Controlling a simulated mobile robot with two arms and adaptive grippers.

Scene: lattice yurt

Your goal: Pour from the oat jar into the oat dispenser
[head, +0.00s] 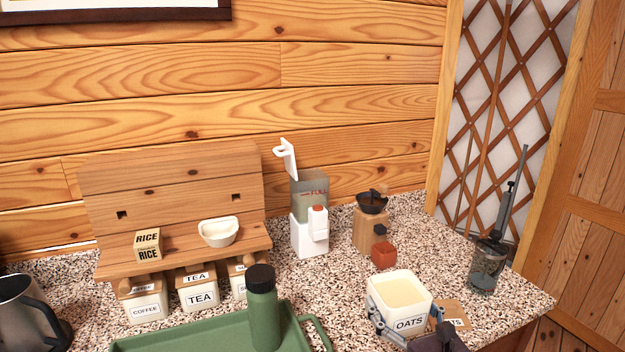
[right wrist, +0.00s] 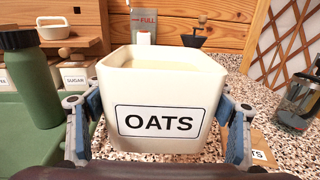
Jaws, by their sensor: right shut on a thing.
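The oat jar (head: 401,290) is a square white open jar labelled OATS, filled with pale contents. It is upright and fills the middle of the right wrist view (right wrist: 165,88). My right gripper (head: 402,318) is shut on it, with a blue-padded finger on each side in the right wrist view (right wrist: 162,118). The oat dispenser (head: 310,215), white below with a clear upper part marked FULL, stands by the wall, left of and beyond the jar. Its white lid (head: 286,158) is raised. In the right wrist view the dispenser (right wrist: 144,22) is partly hidden behind the jar. My left gripper is not visible.
A glass press (head: 488,262) is at right. A wooden shelf (head: 180,255) holds a rice box and white bowl.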

